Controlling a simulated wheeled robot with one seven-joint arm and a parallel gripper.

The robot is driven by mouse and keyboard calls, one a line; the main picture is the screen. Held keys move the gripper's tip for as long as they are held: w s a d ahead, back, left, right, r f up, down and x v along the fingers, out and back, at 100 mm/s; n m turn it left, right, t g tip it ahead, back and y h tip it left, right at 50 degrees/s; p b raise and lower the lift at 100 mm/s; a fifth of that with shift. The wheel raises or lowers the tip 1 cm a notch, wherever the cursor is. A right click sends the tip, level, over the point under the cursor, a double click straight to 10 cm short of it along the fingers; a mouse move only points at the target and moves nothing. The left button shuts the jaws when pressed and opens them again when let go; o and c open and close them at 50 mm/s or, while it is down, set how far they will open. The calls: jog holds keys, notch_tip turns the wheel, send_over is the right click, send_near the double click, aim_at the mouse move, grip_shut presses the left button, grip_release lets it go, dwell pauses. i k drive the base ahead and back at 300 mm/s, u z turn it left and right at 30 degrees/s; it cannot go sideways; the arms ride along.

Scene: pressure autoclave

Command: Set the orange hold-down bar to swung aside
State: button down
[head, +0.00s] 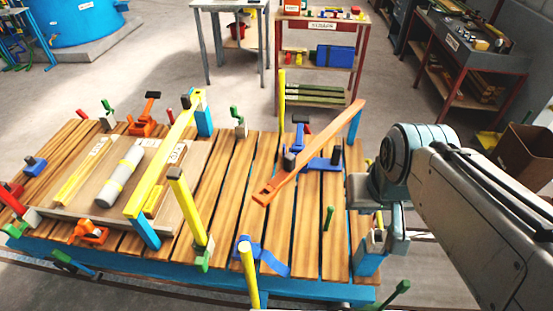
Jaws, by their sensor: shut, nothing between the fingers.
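The orange hold-down bar (308,155) runs diagonally across the right part of the slatted bench (222,190). Its far right end is at a blue post (355,122) at the bench's back edge. Its near left end, with a slot or hole, lies out over the slats, well apart from the blue front post (368,262). My gripper (376,243) is at the bench's front right corner, by that front post, and appears shut and empty. It is apart from the bar. My wrist partly hides this corner, so whether the gripper touches the post cannot be told.
A yellow bar (165,160) spans a board holding a grey cylinder (120,177) on the left. A blue clamp (318,160) sits beside the orange bar. Yellow uprights (282,100) and a green peg (328,218) stand nearby.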

aim_at(293, 164)
jog(key=z, duration=1.6)
jog(key=k, duration=1.05)
jog(key=u, duration=1.4)
jog(key=i, duration=0.5)
jog(key=u, duration=0.05)
